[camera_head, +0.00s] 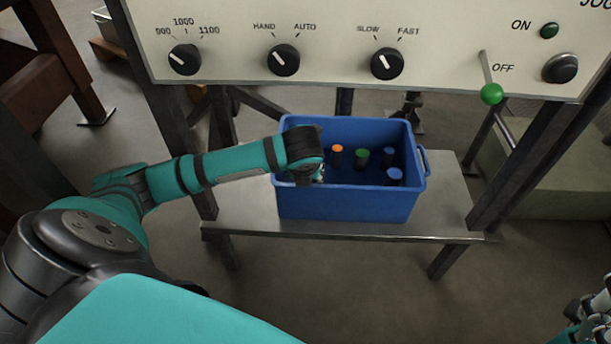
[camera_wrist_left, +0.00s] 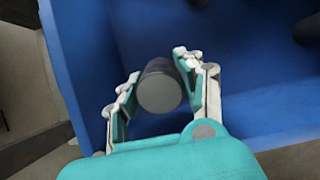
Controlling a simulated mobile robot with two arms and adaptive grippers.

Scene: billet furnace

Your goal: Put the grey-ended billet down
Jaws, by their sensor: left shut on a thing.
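The grey-ended billet (camera_wrist_left: 161,90), a dark cylinder with a flat grey end, shows in the left wrist view between the fingers of my left gripper (camera_wrist_left: 163,82). The gripper is shut on it. In the head view my left gripper (camera_head: 312,176) is at the left part of the blue bin (camera_head: 347,207), just inside its near wall, and the billet is hidden there by the wrist. I cannot tell whether the billet touches the bin floor. My right gripper (camera_head: 592,318) is partly in view at the lower right corner, away from the bin.
Inside the bin stand an orange-ended billet (camera_head: 337,150), a green-ended billet (camera_head: 361,156) and two blue-ended billets (camera_head: 389,154) (camera_head: 394,175). The bin stands on a metal bench (camera_head: 450,207). A control panel (camera_head: 330,40) with knobs and a green-tipped lever (camera_head: 490,92) hangs above.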

